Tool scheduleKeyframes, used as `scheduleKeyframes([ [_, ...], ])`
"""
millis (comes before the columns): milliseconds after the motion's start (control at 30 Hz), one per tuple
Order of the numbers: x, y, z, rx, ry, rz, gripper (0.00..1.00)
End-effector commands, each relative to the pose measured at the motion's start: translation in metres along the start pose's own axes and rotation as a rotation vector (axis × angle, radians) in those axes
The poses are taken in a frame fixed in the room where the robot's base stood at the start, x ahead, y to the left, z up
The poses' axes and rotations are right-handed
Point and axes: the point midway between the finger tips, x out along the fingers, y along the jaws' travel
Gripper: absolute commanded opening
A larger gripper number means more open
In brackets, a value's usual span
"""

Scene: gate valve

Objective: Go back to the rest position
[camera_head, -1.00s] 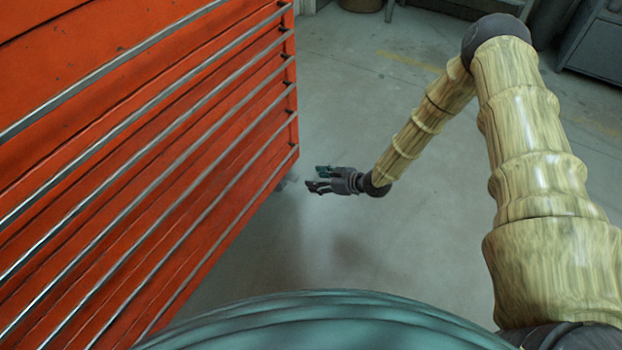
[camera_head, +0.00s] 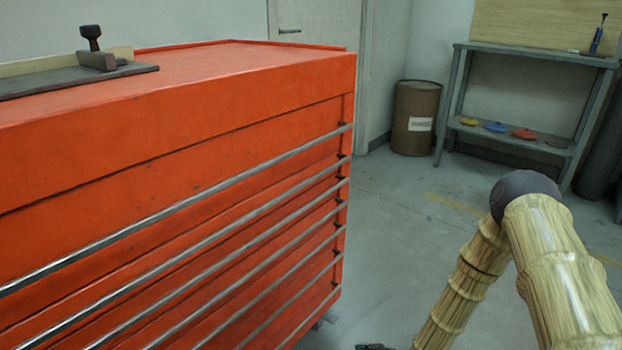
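My arm, with its wood-patterned links and dark elbow joint, is at the lower right of the head view. It bends at the elbow and its forearm runs down out of the bottom edge. Only a small dark and teal tip of my gripper (camera_head: 374,347) shows at the bottom edge, low in front of the right end of the red cabinet (camera_head: 180,145). The rest of my gripper is cut off, so its opening and anything in it are hidden. No gate valve can be made out.
A dark plate with a knobbed block (camera_head: 97,60) lies on the cabinet top. A brown barrel (camera_head: 415,115) and a grey workbench (camera_head: 535,55) with several coloured discs on its shelf stand behind. The grey floor (camera_head: 400,220) between them and the cabinet is clear.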

Motion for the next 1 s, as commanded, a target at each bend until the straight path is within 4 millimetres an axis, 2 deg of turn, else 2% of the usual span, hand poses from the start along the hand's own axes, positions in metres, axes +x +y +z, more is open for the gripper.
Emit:
scheduleKeyframes([
  [33,-0.01,-0.019,0.02,0.058,-0.062,0.012,0.54],
  [100,-0.025,-0.039,0.048,0.141,-0.142,0.043,0.54],
  [167,-0.041,-0.056,0.072,0.207,-0.214,0.074,0.54],
  [300,-0.089,-0.09,0.125,0.348,-0.384,0.168,0.54],
  [500,-0.154,-0.119,0.174,0.476,-0.559,0.301,0.54],
  [833,-0.24,-0.145,0.215,0.589,-0.737,0.479,0.54],
  [1000,-0.252,-0.148,0.195,0.588,-0.728,0.473,0.54],
])
